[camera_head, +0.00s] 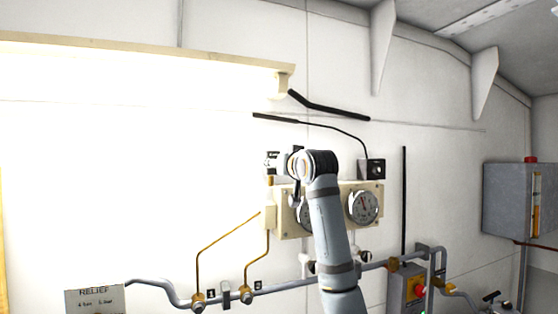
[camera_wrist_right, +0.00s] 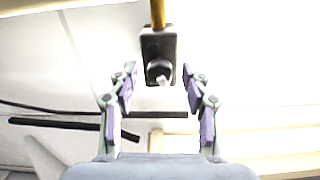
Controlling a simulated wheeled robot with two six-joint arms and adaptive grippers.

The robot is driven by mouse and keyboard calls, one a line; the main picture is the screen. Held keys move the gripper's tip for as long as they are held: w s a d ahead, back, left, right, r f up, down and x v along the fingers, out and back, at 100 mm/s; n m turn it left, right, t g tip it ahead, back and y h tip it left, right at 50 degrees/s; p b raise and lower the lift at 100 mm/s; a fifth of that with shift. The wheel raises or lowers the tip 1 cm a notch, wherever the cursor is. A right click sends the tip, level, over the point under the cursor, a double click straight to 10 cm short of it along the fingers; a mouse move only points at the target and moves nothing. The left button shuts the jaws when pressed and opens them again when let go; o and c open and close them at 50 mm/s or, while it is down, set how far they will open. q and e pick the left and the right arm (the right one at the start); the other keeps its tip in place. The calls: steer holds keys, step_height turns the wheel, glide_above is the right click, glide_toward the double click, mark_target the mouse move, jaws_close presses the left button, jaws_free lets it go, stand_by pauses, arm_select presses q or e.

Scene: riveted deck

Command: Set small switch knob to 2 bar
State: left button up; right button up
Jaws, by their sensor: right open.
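The small switch is a black box with a round dark knob and a pale tip (camera_wrist_right: 160,72), seen ahead in the right wrist view, with a brass pipe (camera_wrist_right: 158,14) on the box. In the head view, a dark box (camera_head: 271,162) at the left above the gauge panel, over a brass pipe, looks like the same switch and is partly covered by my right gripper (camera_head: 279,163). My right gripper (camera_wrist_right: 160,87) is open, its purple-padded fingers either side of the knob's line and apart from it. The knob's setting and any scale are too small to read. My left gripper is out of view.
A cream panel (camera_head: 286,226) carries two gauges, one (camera_head: 362,206) clear and one partly behind my arm. Another black knob box (camera_head: 371,169) stands at its right. Pipes run below, with a RELIEF sign (camera_head: 95,301) at lower left. A grey cabinet (camera_head: 512,198) is at right.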

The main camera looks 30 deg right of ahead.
jaws_close()
steer(key=shift+m, duration=0.3)
steer(key=shift+s+m+b, duration=0.1)
steer(key=shift+m+b, duration=3.05)
steer(key=shift+m, duration=2.35)
